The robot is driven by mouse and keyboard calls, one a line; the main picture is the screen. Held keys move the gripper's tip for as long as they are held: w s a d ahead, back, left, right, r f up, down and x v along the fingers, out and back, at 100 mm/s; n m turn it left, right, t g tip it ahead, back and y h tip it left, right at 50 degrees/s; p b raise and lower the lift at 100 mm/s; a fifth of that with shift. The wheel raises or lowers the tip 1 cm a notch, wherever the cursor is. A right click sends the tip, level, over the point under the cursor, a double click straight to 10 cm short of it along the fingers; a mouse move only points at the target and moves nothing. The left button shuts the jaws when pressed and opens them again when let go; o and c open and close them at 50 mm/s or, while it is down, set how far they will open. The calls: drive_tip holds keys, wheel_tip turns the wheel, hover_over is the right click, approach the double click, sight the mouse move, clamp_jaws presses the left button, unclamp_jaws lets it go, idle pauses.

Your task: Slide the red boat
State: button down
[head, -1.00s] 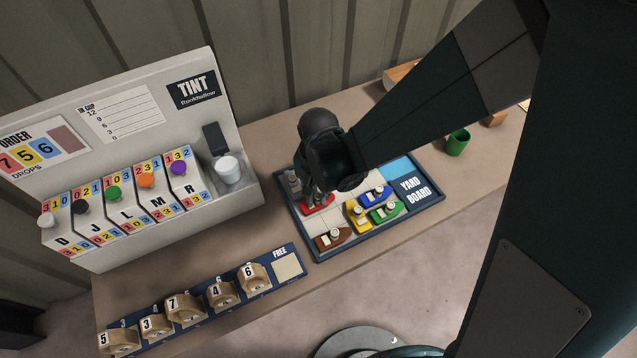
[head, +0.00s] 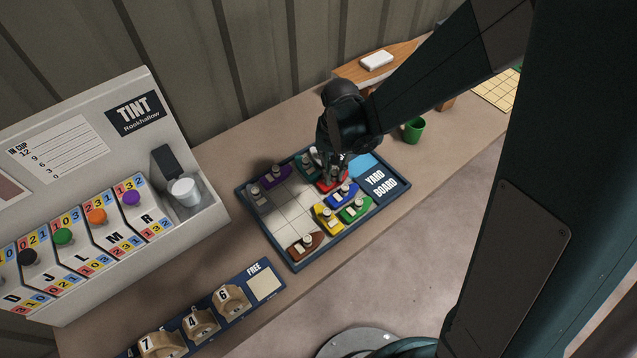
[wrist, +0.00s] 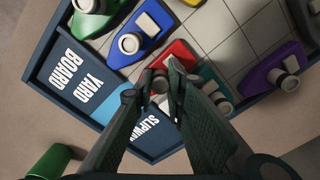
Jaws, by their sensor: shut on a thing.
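The red boat (head: 326,188) sits on the yard board (head: 292,264), on the far side near the light-blue slipway (head: 364,165). In the wrist view the red boat (wrist: 179,50) shows just past my fingertips. My gripper (head: 337,172) is over it, with its fingers (wrist: 161,82) closed around a post on the boat. My fingers hide part of the boat and of the slipway. A teal boat (head: 306,167) lies beside it on the far side, and a blue boat (head: 344,193) on the near side.
Yellow (head: 326,217), green (head: 356,209), brown (head: 301,246), grey (head: 257,198) and purple (head: 270,175) boats also stand on the board. Its left middle cells are empty. A green cup (head: 413,130) stands beyond the right end. The tint station (head: 170,225) is at left.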

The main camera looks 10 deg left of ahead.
drive_tip(key=w+d+b, duration=0.1)
drive_tip(key=w+d, duration=0.7)
drive_tip(key=shift+w+d, duration=0.15)
drive_tip(key=shift+w, duration=0.05)
drive_tip(key=c, duration=2.3)
unclamp_jaws()
drive_tip(key=shift+w+d, duration=0.1)
drive_tip(key=shift+r, duration=0.1)
drive_tip(key=shift+r, duration=5.95)
